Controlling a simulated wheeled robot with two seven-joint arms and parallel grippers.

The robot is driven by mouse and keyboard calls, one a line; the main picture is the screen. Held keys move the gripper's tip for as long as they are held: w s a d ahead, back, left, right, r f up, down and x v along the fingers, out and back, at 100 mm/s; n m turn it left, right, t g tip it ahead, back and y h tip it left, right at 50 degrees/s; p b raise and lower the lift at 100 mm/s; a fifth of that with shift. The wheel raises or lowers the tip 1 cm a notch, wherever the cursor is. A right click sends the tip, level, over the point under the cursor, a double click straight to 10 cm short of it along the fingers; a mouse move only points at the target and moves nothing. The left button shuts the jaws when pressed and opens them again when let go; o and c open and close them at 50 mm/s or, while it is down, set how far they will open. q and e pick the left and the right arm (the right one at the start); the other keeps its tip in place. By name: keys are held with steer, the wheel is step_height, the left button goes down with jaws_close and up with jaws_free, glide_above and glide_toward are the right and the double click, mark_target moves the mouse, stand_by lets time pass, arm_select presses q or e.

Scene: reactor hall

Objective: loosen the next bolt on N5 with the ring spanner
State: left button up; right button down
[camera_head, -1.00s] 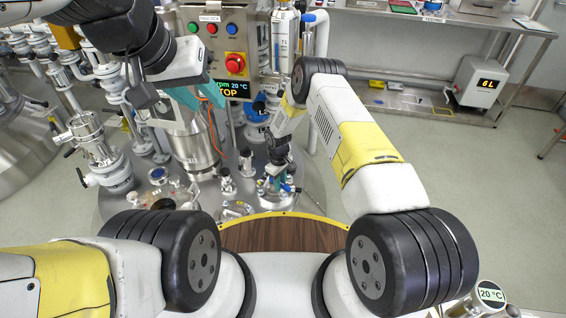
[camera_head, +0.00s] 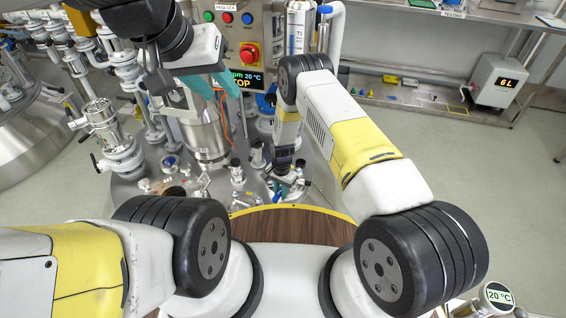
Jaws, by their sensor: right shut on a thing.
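My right gripper (camera_head: 284,178) points down over the vessel lid, low at a small flanged fitting near the lid's front right edge. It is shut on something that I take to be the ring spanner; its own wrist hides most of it. Nozzle label N5 and the single bolts cannot be made out. My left gripper (camera_head: 192,100) is at the upper left, with teal fingertips spread apart in front of the control box. It looks open and empty, well away from the right one.
A control box with a red stop button (camera_head: 250,53) stands behind. A brown wooden surface (camera_head: 290,224) lies in front.

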steer(key=w+d+f+n+h, duration=0.1)
steer(key=w+d+n, duration=0.2)
steer(key=d+n, duration=0.55)
steer(key=w+d+n, duration=0.2)
steer(key=d+n, duration=0.5)
steer(key=n, duration=0.3)
steer(key=shift+m, duration=0.25)
steer(key=shift+r, duration=2.3)
